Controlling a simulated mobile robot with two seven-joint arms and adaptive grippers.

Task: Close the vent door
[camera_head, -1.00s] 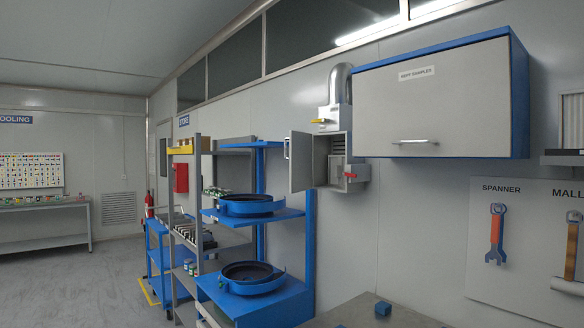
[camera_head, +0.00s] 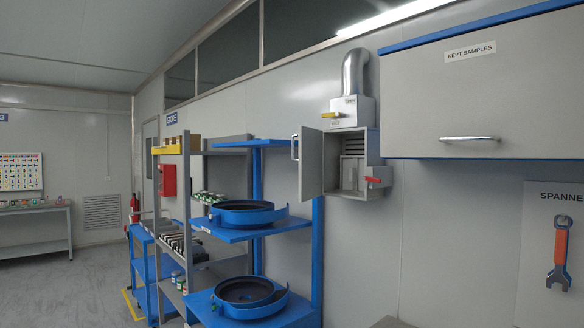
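The vent box (camera_head: 372,150) is mounted on the wall under a curved silver duct (camera_head: 354,72). Its grey door (camera_head: 311,163) is hinged at the box's left side and stands wide open to the left, with a handle (camera_head: 294,147) near its outer edge. Slatted louvres (camera_head: 353,144) show inside the box. A red lever (camera_head: 373,181) sits at the box's lower right front, and a yellow lever (camera_head: 330,115) sits above the opening. Neither of my grippers is in view.
A blue-edged cabinet labelled KEPT SAMPLES (camera_head: 455,105) hangs right of the vent. Blue shelves (camera_head: 239,233) with round blue feeder bowls (camera_head: 248,213) stand below and left of the door. Bare wall lies below the vent box. A spanner board (camera_head: 535,240) is at lower right.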

